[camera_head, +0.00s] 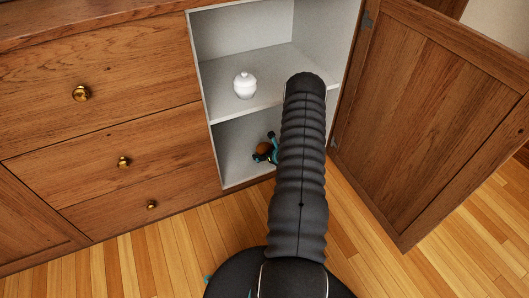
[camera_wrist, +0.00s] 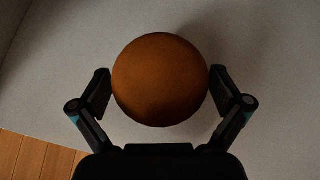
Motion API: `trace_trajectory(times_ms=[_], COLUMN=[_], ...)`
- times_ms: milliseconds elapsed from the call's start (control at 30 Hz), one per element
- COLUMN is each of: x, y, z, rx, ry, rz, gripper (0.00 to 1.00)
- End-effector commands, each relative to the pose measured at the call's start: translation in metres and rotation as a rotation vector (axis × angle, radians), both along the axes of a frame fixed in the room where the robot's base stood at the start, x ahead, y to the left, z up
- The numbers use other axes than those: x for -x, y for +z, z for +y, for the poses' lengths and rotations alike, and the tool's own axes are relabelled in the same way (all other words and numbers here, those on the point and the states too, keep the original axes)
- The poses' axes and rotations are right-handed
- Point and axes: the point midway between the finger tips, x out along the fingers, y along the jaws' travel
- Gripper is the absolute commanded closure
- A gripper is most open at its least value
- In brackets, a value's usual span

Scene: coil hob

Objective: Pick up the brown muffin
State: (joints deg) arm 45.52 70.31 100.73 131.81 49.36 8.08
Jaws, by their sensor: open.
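The brown muffin (camera_wrist: 160,80) shows in the wrist view as a round brown shape on the pale cabinet floor. My gripper (camera_wrist: 160,88) is open, with one finger on each side of the muffin and the pads very near its sides. I cannot tell whether the pads touch it. In the head view, the muffin (camera_head: 262,149) sits low in the open cabinet's bottom compartment. My gripper (camera_head: 265,148) is around it there, partly hidden by my arm.
A white lidded jar (camera_head: 245,85) stands on the shelf (camera_head: 222,98) above. The open cabinet door (camera_head: 440,110) is on the right. Closed drawers (camera_head: 100,90) are on the left. Wooden floor (camera_head: 160,255) lies in front.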

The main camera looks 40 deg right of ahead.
Motion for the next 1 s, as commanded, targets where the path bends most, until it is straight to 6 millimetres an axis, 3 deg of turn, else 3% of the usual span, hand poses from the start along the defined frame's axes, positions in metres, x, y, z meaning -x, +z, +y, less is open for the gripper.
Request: trace_trajectory(times_ms=[167, 267, 400, 433, 767, 1000], x=[0.000, 0.000, 0.000, 0.000, 0.000, -0.001], y=[0.000, 0.000, 0.000, 0.000, 0.003, 0.028], z=[0.000, 0.000, 0.000, 0.000, 0.000, -0.001], rx=[0.000, 0.000, 0.000, 0.000, 0.001, 0.002], ry=[0.000, 0.000, 0.000, 0.000, 0.001, 0.000], rz=[0.000, 0.000, 0.000, 0.000, 0.000, -0.002], gripper=[0.00, 0.20, 0.55, 0.57, 0.58, 0.58])
